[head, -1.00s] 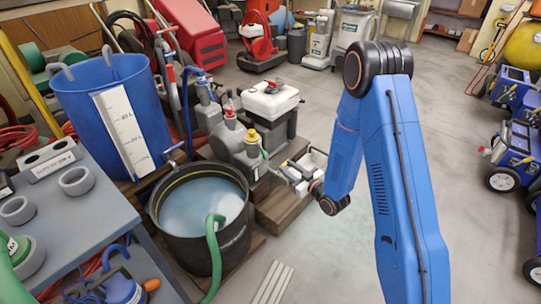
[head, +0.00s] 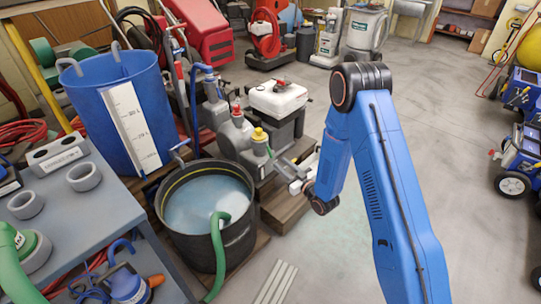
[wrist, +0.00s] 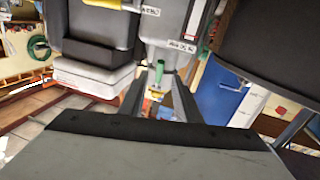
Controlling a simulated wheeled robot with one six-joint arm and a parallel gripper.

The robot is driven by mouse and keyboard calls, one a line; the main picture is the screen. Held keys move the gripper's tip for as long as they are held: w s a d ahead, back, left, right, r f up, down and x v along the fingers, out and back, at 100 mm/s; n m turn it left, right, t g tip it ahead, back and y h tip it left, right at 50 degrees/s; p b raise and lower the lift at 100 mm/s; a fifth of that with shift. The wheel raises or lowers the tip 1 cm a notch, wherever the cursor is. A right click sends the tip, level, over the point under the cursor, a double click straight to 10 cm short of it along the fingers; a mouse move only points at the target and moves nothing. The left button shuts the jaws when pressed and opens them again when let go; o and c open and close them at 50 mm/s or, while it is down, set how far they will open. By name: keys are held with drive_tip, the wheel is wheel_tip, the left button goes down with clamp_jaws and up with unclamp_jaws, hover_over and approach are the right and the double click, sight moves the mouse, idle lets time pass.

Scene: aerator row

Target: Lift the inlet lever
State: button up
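A grey unit with a yellow cap (head: 259,134) stands right of the black tub in the head view. A small green-tipped lever (wrist: 159,73) shows on its grey body in the wrist view, and its green part (head: 270,151) is tiny in the head view. I cannot read the labels to confirm that it is the inlet lever. My gripper (wrist: 161,82) is open, with its two fingers apart on either side of the green tip. Contact cannot be told. In the head view my gripper (head: 287,168) is small and partly hidden beside the unit.
The black tub (head: 240,236) of water with a green hose (head: 217,250) stands left of the unit. A blue bin (head: 88,108) and a grey bench (head: 100,205) are further left. A white-topped machine (head: 277,98) stands behind.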

sight(270, 154)
drive_tip(key=x, duration=0.9)
drive_tip(key=shift+w+a, duration=0.1)
drive_tip(key=shift+c, duration=0.6)
clamp_jaws()
